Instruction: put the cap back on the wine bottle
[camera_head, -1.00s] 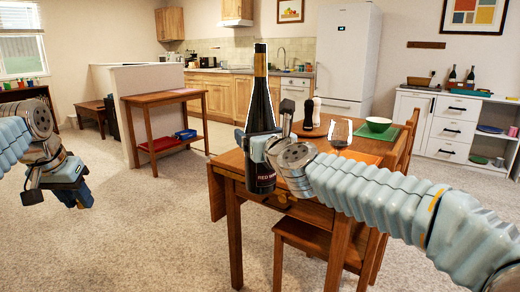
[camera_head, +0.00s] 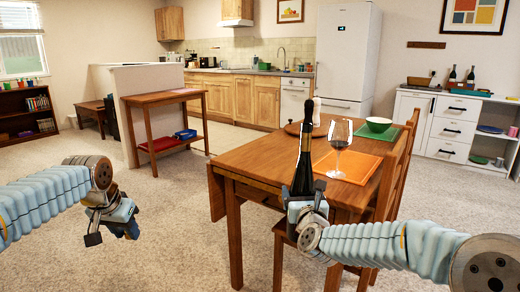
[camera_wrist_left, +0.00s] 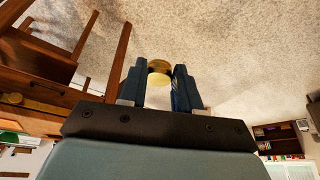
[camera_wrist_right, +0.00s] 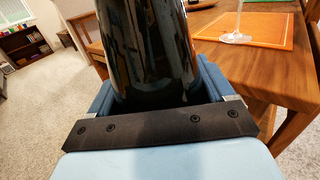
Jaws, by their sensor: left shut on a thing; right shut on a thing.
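The wine bottle (camera_head: 303,175) is dark with a gold band on its neck. It stands almost upright in front of the table's near edge, its base hidden. My right gripper (camera_head: 307,206) is shut on its body; the dark glass fills the space between the fingers in the right wrist view (camera_wrist_right: 150,50). My left gripper (camera_head: 113,230) is low at the left, well apart from the bottle. In the left wrist view a round gold cap (camera_wrist_left: 159,70) sits between its fingertips, and the gripper is shut on it. The cap is not discernible in the head view.
Open carpet lies between my two grippers.

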